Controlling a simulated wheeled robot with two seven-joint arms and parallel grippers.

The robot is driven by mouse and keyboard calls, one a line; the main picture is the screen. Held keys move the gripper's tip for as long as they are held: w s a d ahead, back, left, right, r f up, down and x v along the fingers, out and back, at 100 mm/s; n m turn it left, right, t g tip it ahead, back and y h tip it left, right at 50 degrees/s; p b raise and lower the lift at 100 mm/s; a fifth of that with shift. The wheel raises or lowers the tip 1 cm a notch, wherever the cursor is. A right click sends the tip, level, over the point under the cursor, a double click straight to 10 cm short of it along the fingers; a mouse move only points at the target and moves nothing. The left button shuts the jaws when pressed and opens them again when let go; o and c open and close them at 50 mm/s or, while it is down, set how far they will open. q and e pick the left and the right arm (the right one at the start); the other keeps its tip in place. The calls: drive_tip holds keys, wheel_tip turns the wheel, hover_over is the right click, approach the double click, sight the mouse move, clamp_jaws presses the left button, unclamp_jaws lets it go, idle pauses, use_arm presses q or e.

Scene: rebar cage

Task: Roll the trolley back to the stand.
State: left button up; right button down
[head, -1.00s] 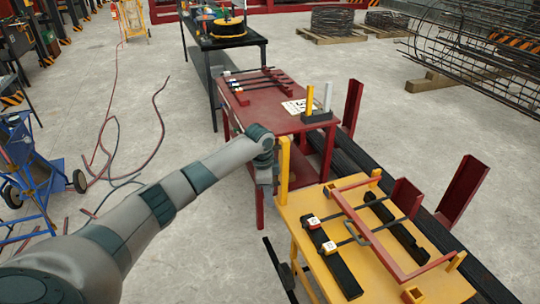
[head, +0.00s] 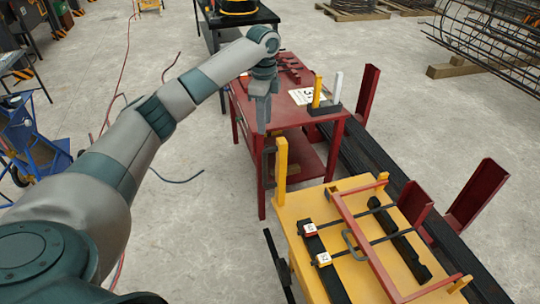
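The yellow trolley (head: 350,262) stands at the lower right, with a yellow post (head: 281,160) at its far left corner. My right gripper is out of view.
Dark rails with red uprights (head: 477,193) run along the right of the stand and trolley. A blue cart (head: 30,140) stands at the left, with hoses on the floor. A black table (head: 235,18) is behind the stand. The floor between cart and stand is mostly clear.

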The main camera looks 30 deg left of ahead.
sight(264, 161)
use_arm(q)
drive_tip(key=shift+s+r, duration=0.15)
drive_tip(key=shift+s, duration=0.1)
wheel_tip(264, 161, down, 18)
drive_tip(key=p, duration=0.4)
drive_tip(key=shift+w+r, duration=0.1)
drive_tip(key=shift+r, duration=0.1)
idle(0.4)
clamp_jaws()
